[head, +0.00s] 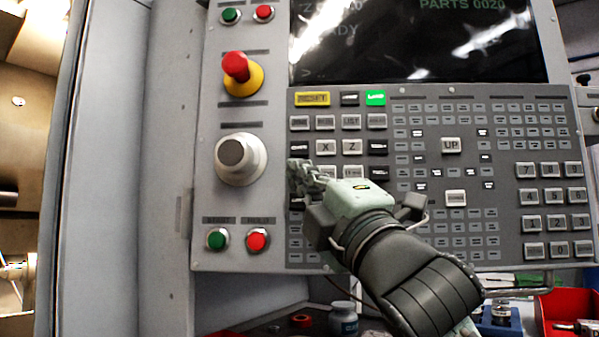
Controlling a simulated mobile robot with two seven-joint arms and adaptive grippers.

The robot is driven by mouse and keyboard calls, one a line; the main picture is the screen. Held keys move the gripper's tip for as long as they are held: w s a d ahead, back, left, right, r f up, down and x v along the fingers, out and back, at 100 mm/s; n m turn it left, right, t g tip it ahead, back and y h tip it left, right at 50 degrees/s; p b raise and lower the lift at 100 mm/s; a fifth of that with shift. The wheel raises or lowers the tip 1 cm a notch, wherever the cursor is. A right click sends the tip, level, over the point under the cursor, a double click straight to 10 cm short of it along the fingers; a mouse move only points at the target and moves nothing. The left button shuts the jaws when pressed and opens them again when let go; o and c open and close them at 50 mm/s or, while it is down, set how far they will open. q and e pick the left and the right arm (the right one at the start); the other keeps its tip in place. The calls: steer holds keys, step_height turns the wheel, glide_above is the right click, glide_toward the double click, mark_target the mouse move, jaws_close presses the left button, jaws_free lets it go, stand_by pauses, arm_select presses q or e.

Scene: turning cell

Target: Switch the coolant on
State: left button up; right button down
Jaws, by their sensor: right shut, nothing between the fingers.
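The machine's control panel (340,82) fills the middle and right of the head view. Its keypad has several rows of small keys, including keys marked X (326,147) and Z (351,147). I cannot read any label as coolant, so I cannot tell which key is the coolant key. My right gripper (297,168) comes in from the lower right, shut and empty. Its fingertips are at the left column of keys, beside the big dial, and hide some keys there. I cannot tell whether they touch the panel. My left gripper is not in view.
A red-and-yellow emergency stop (238,72) and a large dial (240,159) sit left of the keypad. Green (217,239) and red (257,240) buttons are below. The dark screen (420,40) is above. A bottle (343,319) and a red bin (568,312) stand below the panel.

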steer(key=s, duration=0.3)
steer(key=s+p, duration=0.1)
steer(key=s, duration=0.1)
steer(key=shift+a, duration=0.25)
stand_by(0.9)
